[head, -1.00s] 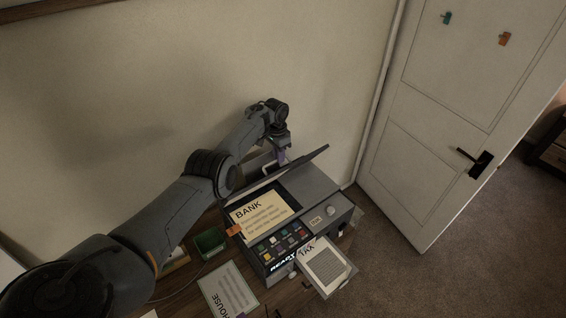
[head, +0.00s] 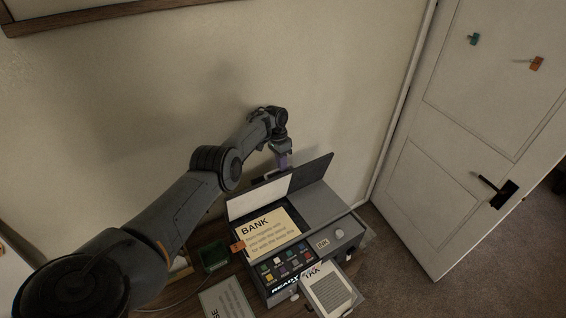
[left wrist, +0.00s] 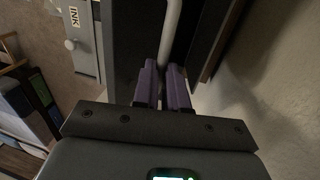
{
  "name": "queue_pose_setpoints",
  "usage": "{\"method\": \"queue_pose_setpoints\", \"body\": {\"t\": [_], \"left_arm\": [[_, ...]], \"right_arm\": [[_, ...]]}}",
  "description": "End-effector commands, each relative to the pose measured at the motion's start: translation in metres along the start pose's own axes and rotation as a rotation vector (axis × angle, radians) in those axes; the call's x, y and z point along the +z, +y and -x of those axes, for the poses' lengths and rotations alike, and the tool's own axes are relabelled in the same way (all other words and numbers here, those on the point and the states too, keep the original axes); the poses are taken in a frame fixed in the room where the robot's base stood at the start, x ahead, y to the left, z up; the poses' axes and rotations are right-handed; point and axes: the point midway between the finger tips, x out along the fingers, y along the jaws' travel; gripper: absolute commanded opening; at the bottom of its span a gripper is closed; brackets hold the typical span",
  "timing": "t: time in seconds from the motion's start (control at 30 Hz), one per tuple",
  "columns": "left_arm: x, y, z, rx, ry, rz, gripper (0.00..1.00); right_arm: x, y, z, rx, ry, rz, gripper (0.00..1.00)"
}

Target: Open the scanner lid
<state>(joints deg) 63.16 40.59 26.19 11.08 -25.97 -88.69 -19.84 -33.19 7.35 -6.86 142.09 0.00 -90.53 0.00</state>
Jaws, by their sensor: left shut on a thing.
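The scanner (head: 330,236) stands on the desk by the wall. Its lid (head: 311,177) is raised and tilted up toward the wall, with its pale underside showing at the left and a dark part at the right. A sheet headed BANK (head: 265,232) lies on the scanner bed. My left gripper (head: 284,163) is behind the lid's upper edge in the head view. In the left wrist view its purple fingers (left wrist: 164,86) are shut around a pale bar, the lid handle (left wrist: 171,35). The handle is mostly hidden in the head view. My right gripper is in neither view.
A white door (head: 465,130) stands at the right, and the wall is close behind the lid.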

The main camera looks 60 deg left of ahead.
Motion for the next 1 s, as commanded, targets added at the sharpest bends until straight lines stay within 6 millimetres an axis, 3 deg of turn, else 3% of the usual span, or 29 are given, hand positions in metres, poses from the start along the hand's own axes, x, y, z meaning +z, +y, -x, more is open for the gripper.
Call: {"method": "queue_pose_setpoints", "body": {"t": [0.03, 0.13, 0.17, 0.3, 0.33, 0.73, 1.0], "left_arm": [[0.003, 0.002, -0.009, 0.006, -0.015, -0.001, 0.0], [0.003, 0.002, -0.009, 0.006, -0.015, -0.001, 0.0], [0.003, 0.002, -0.009, 0.006, -0.015, -0.001, 0.15], [0.003, 0.002, -0.007, 0.005, -0.012, -0.001, 0.37], [0.002, 0.002, -0.007, 0.004, -0.011, -0.001, 0.38], [0.001, 0.001, 0.004, 0.002, -0.004, -0.001, 0.38], [0.0, 0.0, 0.044, 0.001, -0.002, -0.001, 0.38]], "right_arm": [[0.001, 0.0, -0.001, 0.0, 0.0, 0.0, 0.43], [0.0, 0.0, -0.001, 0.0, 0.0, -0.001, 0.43], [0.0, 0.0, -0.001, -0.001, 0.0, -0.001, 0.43], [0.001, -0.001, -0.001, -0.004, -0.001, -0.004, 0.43], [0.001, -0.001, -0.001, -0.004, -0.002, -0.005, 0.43], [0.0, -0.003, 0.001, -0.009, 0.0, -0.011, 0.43], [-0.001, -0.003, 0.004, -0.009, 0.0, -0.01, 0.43]]}}
